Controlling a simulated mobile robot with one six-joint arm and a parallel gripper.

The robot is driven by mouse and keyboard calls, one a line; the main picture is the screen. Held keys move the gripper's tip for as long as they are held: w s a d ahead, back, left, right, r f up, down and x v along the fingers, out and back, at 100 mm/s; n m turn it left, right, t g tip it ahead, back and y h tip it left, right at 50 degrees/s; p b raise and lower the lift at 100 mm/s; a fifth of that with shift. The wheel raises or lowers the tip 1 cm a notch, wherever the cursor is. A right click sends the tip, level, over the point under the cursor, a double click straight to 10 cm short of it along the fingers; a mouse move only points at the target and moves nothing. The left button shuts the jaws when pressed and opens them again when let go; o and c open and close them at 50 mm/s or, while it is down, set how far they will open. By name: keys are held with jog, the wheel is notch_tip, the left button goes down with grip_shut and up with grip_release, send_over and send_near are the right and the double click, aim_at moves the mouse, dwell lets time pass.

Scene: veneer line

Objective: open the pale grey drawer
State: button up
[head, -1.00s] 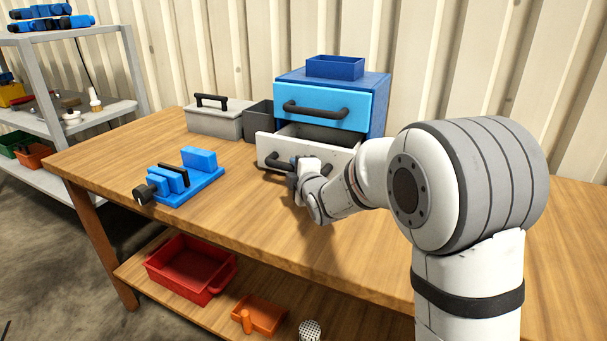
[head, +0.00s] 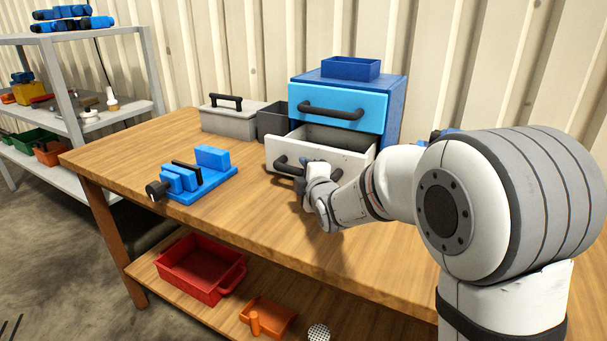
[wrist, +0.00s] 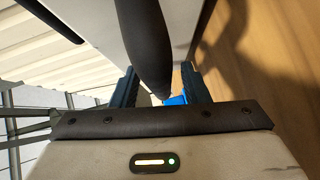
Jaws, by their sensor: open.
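The pale grey drawer (head: 320,153) is the lower one in the blue cabinet (head: 392,112). It stands well out, and its dark grey inside shows from above. Its dark curved handle (head: 283,164) is on the front, partly hidden by my gripper (head: 304,182). In the wrist view the handle (wrist: 147,45) runs down between the two blue fingers of my gripper (wrist: 162,92). The fingers are apart, one on each side of the handle; I cannot tell whether either touches it. The drawer's pale front (wrist: 100,25) also shows there.
The light blue upper drawer (head: 340,107) is shut, with a blue tray (head: 350,69) on top. A grey toolbox (head: 230,118) and dark bin (head: 272,121) stand left of the cabinet. A blue fixture (head: 205,185) lies left of my gripper. The wooden bench (head: 240,230) between is clear.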

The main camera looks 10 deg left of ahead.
jog(key=v, duration=0.7)
jog(key=shift+s+d+r, duration=0.1)
jog(key=shift+s+d, duration=0.1)
jog(key=shift+s, duration=0.15)
jog(key=s+d+r+m+g+h+p, duration=0.3)
jog(key=s+d+r+m+h+p, duration=0.1)
jog(key=d+m+p, duration=0.4)
jog(key=s+d+r+m+g+h+p, duration=0.1)
jog(key=s+d+m+g+p, duration=0.3)
jog(key=s, duration=0.8)
jog(key=s+d+r+m+g+h+p, duration=0.2)
jog(key=s+d+m+g+p, duration=0.3)
jog(key=s+d+m, duration=0.4)
jog(key=s+r, duration=0.1)
jog(key=s, duration=0.2)
jog(key=shift+d+r+m+p, duration=0.3)
jog(key=shift+d, duration=0.1)
